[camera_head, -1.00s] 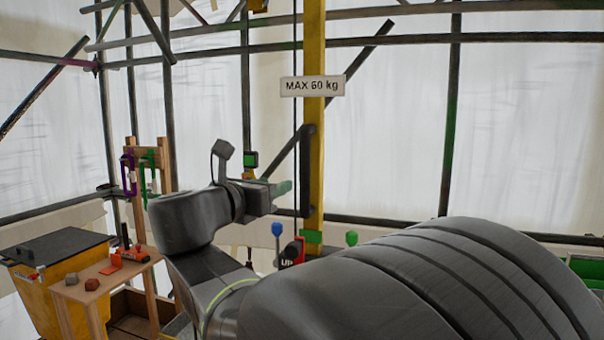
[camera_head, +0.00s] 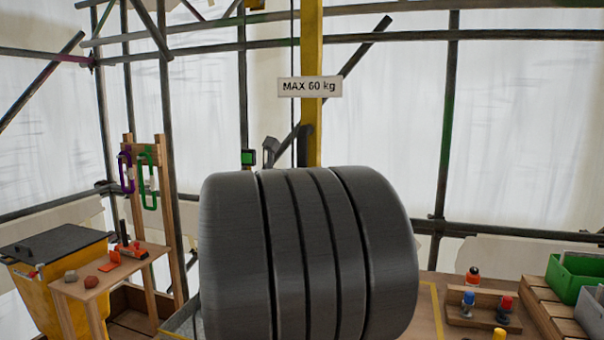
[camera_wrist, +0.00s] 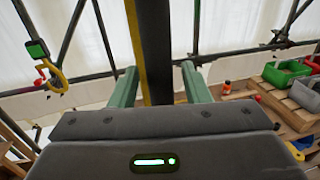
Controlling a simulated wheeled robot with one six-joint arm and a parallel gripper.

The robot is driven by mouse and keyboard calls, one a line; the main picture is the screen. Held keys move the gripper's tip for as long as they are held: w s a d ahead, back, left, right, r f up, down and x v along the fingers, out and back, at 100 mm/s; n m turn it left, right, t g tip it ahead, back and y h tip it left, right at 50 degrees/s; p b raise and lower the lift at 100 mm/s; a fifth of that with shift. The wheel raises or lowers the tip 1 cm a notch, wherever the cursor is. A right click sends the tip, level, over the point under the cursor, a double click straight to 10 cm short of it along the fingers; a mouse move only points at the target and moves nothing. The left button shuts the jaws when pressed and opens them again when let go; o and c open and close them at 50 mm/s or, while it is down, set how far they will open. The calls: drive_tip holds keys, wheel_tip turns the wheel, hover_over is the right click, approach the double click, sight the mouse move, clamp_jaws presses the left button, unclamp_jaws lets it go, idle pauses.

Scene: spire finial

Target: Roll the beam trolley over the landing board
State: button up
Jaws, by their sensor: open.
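The trolley and its beam cannot be made out for certain; a yellow part (camera_head: 254,4) is cut off at the top edge of the head view. A yellow hook (camera_wrist: 56,77) with a red part hangs below a green-faced block (camera_wrist: 38,50) at the wrist view's left. That block also shows in the head view (camera_head: 249,158). My gripper (camera_wrist: 159,69) is open, its green fingers spread on either side of a dark upright bar (camera_wrist: 156,45) on a yellow post (camera_head: 312,120). Contact cannot be told. My arm hides most of the gripper in the head view.
A "MAX 60 kg" sign (camera_head: 310,87) is on the post. Scaffold tubes surround the place. A wooden bench (camera_head: 95,287) and yellow bin (camera_head: 45,309) stand left. A yellow-marked wooden surface (camera_head: 424,287) lies lower right.

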drive_tip(key=shift+w+d, duration=0.15)
drive_tip(key=shift+w, duration=0.1)
clamp_jaws()
